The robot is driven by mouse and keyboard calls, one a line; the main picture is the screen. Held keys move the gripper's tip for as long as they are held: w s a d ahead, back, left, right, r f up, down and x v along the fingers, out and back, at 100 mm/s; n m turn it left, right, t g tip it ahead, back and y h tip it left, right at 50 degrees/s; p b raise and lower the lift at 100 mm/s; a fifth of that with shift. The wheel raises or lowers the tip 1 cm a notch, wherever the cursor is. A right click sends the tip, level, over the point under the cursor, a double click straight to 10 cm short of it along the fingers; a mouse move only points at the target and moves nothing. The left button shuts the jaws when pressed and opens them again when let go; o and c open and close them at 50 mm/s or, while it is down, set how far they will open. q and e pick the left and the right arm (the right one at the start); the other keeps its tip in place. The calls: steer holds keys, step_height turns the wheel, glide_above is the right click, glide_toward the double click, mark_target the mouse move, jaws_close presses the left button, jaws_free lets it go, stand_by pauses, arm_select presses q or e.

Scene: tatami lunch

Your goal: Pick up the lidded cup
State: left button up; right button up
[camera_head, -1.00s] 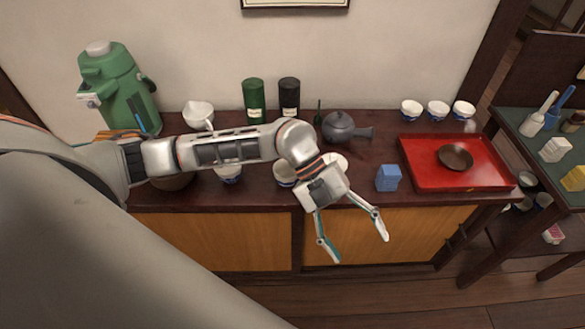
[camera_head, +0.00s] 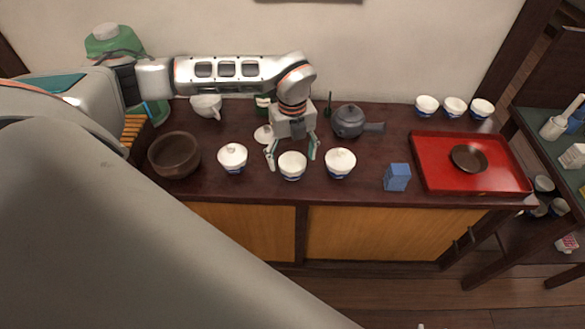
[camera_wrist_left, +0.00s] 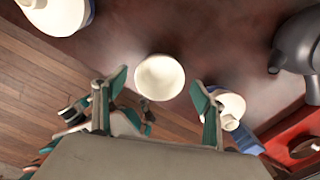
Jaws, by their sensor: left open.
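Three white and blue cups stand in a row on the dark counter. The left cup (camera_head: 232,157) and right cup (camera_head: 340,163) have knobbed lids; they also show in the wrist view, left (camera_wrist_left: 55,12) and right (camera_wrist_left: 229,106). The middle cup (camera_head: 292,167) looks open at the top, and in the wrist view (camera_wrist_left: 160,77) it shows no knob. My left gripper (camera_head: 291,154) is open, pointing down, empty, its fingers on either side of the middle cup; contact is unclear. Teal and black parts low in the wrist view look like my right gripper (camera_wrist_left: 108,115).
A loose white lid (camera_head: 263,134) lies behind the gripper. A dark teapot (camera_head: 349,120) stands behind the right cup. A brown bowl (camera_head: 174,155) is at left. A blue block (camera_head: 397,177) and red tray (camera_head: 428,178) are at right. Bare counter lies near the front edge.

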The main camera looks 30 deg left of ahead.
arm_select(q)
steer(key=shift+f, duration=1.4)
steer(key=c, duration=1.3)
steer(key=shift+r, duration=0.15)
step_height(320, 180, up, 20)
steer(key=p, duration=0.1)
